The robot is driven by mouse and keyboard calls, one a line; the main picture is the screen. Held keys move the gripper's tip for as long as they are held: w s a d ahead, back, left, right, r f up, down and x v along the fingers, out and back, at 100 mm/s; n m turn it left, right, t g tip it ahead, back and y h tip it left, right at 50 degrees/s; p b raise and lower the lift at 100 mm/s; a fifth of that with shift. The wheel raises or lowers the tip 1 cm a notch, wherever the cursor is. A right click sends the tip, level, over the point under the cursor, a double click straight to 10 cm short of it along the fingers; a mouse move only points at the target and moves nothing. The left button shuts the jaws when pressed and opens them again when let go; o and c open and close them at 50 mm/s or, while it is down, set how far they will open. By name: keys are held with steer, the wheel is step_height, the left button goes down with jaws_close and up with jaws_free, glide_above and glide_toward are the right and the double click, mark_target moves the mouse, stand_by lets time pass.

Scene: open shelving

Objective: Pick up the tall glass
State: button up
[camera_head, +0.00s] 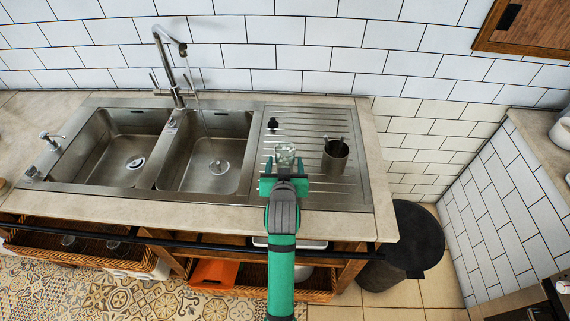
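A clear glass (285,153) stands on the ribbed metal drainboard, right of the sink basins. My gripper (284,167) is over the front part of the drainboard, just on the near side of the glass. Its two fingers are spread apart and point toward the glass, one toward each side of it. The lower part of the glass is partly hidden by my gripper. I cannot tell whether the fingers reach around the glass or touch it.
A metal utensil cup (335,158) stands close to the right of the glass. A small black item (273,124) lies behind it. The faucet (172,65) rises behind the double sink (158,190). A dark round bin (414,238) stands right of the counter.

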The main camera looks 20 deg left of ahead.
steer(key=shift+x, duration=2.2)
steer(key=shift+f, duration=0.1)
steer(key=c, duration=1.3)
